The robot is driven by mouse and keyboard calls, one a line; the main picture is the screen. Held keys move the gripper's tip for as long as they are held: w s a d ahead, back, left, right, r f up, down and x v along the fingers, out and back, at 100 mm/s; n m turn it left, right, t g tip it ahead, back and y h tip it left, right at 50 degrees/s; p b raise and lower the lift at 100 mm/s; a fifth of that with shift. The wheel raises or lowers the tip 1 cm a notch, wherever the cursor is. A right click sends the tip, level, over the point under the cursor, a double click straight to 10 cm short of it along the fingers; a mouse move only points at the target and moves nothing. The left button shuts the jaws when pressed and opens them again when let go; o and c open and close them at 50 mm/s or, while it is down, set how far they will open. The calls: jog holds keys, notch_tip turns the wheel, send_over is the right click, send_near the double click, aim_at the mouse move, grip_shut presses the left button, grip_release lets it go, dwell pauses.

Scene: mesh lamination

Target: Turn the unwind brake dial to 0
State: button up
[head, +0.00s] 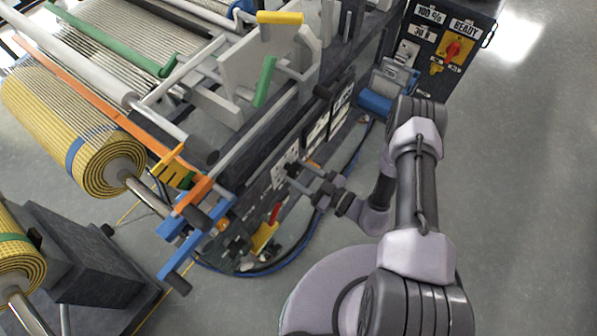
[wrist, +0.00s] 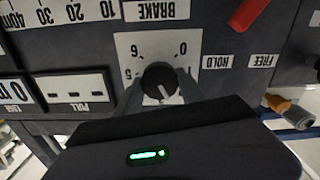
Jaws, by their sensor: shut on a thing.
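The unwind brake dial (wrist: 160,80) is a black round knob on a white square scale plate (wrist: 128,45) under the BRAKE label, seen upside down in the wrist view. The 0 is at the plate's upper right, 6 at upper left and 5 at left. A pale mark on the knob points down and slightly right in the picture, away from the 0. My gripper (wrist: 160,88) is shut on the dial, one finger on each side. In the head view my gripper (head: 299,178) reaches the machine's side panel; the dial is not clear there.
A red lever (wrist: 249,13) is beside the HOLD (wrist: 216,62) and FREE (wrist: 263,60) labels. A PULL display (wrist: 78,87) is at left. Blue hoses (head: 322,215) run below the panel; open floor (head: 530,190) lies to the right.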

jog(key=n, duration=1.1)
jog(key=shift+s+f, duration=0.1)
jog(key=n, duration=0.5)
jog(key=shift+n, duration=0.4)
jog(key=n+p, duration=0.1)
jog(key=n, duration=0.4)
jog(key=shift+n, duration=0.3)
jog(key=o, duration=1.4)
jog(key=shift+c, duration=0.2)
